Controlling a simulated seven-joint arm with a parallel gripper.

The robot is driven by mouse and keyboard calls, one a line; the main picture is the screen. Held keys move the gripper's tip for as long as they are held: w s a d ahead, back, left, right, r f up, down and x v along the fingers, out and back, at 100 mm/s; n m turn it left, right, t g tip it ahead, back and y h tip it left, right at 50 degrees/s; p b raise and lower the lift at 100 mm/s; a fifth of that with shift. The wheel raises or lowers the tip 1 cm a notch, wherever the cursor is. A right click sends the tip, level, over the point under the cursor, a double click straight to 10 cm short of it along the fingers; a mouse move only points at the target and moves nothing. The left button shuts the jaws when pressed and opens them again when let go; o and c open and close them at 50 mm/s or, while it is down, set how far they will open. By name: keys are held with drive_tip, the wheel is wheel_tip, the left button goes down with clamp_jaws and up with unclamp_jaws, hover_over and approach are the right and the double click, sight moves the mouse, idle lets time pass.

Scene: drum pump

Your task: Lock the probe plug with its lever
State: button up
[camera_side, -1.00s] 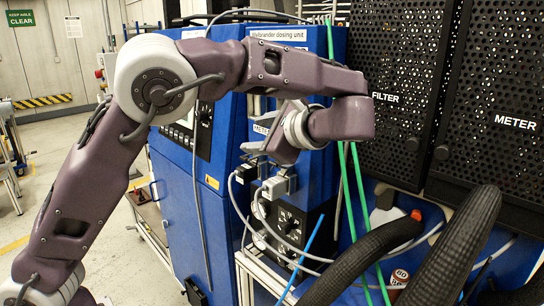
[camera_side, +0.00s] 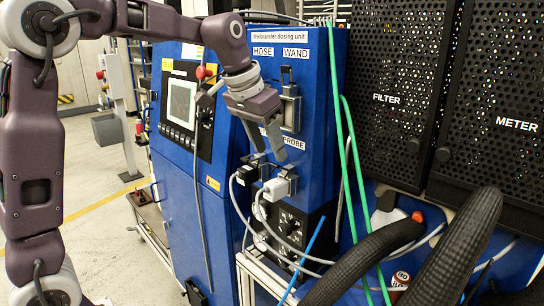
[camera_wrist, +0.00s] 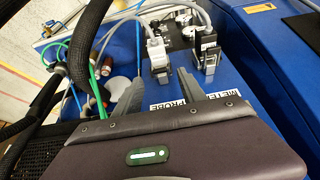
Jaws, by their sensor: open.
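The light grey probe plug (camera_side: 279,186) sits in a socket on the blue dosing unit's front, below the PROBE label (camera_side: 293,143). It also shows in the wrist view (camera_wrist: 156,48), with a metal lever or clip (camera_wrist: 161,74) on its label side. Whether that lever is locked is too small to tell. A black plug (camera_side: 246,174) is beside it, under the METER label (camera_wrist: 219,95). My gripper (camera_side: 270,153) is open and empty, pointing down just above the plugs. In the wrist view its fingers (camera_wrist: 159,78) are spread either side of the probe plug's line, apart from the plug.
Grey cables (camera_side: 264,235) loop below the plugs. Green hoses (camera_side: 352,190) and thick black hoses (camera_side: 375,255) run to the right. HOSE and WAND ports (camera_side: 290,105) are above. A screen panel (camera_side: 183,105) is left. Perforated black cabinets (camera_side: 410,80) stand at right.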

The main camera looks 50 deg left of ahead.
sight(273, 165)
drive_tip(key=shift+x, duration=1.55)
clamp_jaws()
drive_tip(key=shift+s+f+t, duration=0.25)
drive_tip(key=shift+f+t, duration=0.05)
drive_tip(key=shift+t, duration=0.4)
drive_tip(key=shift+s+f+t, duration=0.2)
drive_tip(key=shift+f+t, duration=0.1)
drive_tip(key=shift+t, duration=0.4)
unclamp_jaws()
drive_tip(key=v, duration=0.7)
drive_tip(key=w+f+g, duration=0.1)
drive_tip(key=w+f, duration=0.1)
drive_tip(key=w+f+g, duration=0.2)
drive_tip(key=f, duration=0.1)
drive_tip(key=shift+w+f, duration=0.1)
drive_tip(key=shift+w, duration=0.3)
